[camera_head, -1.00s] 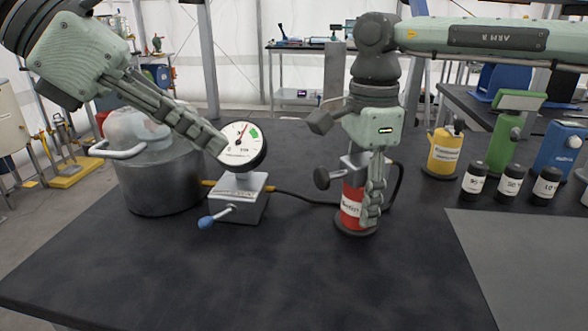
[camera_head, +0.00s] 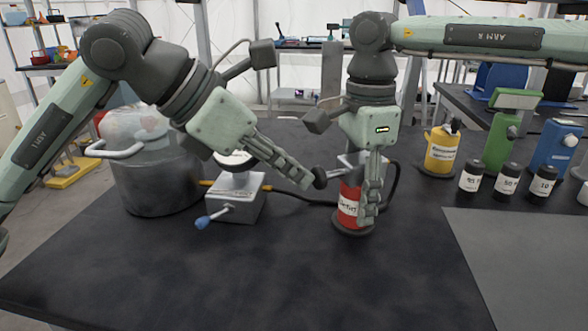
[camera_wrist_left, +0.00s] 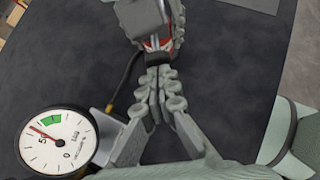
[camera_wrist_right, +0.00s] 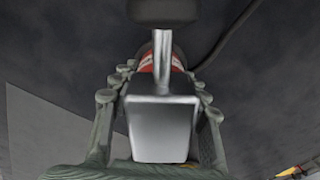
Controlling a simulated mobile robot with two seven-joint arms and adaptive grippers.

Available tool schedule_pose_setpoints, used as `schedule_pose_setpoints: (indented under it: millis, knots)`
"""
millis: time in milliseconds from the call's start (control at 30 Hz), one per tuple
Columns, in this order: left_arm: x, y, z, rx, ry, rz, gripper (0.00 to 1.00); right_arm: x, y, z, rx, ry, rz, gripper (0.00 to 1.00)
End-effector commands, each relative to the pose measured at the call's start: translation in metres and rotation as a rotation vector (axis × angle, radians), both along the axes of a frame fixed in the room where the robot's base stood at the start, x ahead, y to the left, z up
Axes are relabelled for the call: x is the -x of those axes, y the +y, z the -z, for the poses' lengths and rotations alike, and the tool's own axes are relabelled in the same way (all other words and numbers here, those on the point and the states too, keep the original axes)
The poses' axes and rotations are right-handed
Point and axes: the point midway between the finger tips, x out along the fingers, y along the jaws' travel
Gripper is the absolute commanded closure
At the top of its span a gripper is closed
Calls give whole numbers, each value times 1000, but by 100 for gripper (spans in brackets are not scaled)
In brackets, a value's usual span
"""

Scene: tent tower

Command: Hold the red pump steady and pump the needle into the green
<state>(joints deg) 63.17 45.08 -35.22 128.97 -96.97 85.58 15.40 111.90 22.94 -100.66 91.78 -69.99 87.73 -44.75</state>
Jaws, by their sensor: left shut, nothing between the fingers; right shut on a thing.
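The red pump (camera_head: 348,204) stands upright on the table. My right gripper (camera_head: 370,218) is shut on it; in the right wrist view its fingers flank the red body (camera_wrist_right: 170,62). The pump's dark lever knob (camera_head: 320,177) sticks out to the left. My left gripper (camera_head: 308,184) is shut and empty, its tips close to that knob; whether they touch it is unclear. The gauge (camera_head: 236,161) is mostly hidden behind my left gripper in the head view. In the left wrist view its dial (camera_wrist_left: 58,140) shows the red needle beside the green zone, outside it.
The gauge stands on a metal block (camera_head: 236,205) with a blue-tipped lever (camera_head: 202,222). A black hose (camera_head: 300,200) runs to the pump. A metal pot (camera_head: 155,185) stands left. Bottles and small black jars (camera_head: 508,183) stand right. The front table is clear.

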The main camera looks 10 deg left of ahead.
Motion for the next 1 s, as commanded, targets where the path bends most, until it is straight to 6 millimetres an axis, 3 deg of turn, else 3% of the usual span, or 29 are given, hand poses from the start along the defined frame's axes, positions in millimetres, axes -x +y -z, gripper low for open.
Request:
schedule_pose_setpoints:
  millis: [333, 600, 1000]
  knots:
    - [-2, -3, 0, 1, 0, 1, 100, 0, 0, 0, -1, 0, 0, 100]
    - [-17, -27, 0, 2, 1, 1, 100, 0, 1, 0, -1, 0, -1, 100]
    - [-13, -20, 0, 2, 1, 0, 100, 1, 2, 0, -4, 1, -3, 100]
